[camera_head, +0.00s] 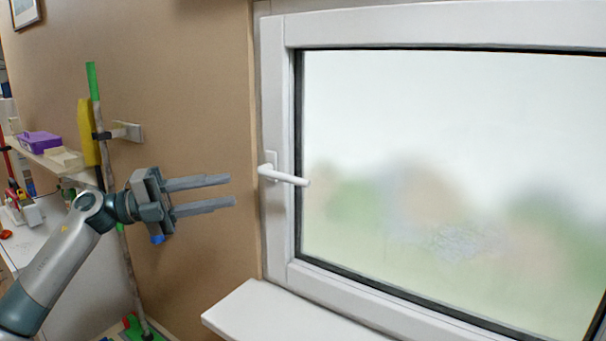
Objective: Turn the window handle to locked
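The white window handle (288,177) sits on the left side of the white window frame (277,120). Its lever points to the right, roughly horizontal and tilted slightly down. My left gripper (232,190) is to the left of the handle, at about its height in the picture, with a gap between. Its two grey fingers point right and are apart, with nothing between them. My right gripper is not in view.
A white window sill (285,318) juts out below the window. On the left are a shelf with a purple box (40,143), a wall bracket (128,132) and a green-topped pole (93,82). The wall between gripper and window is bare.

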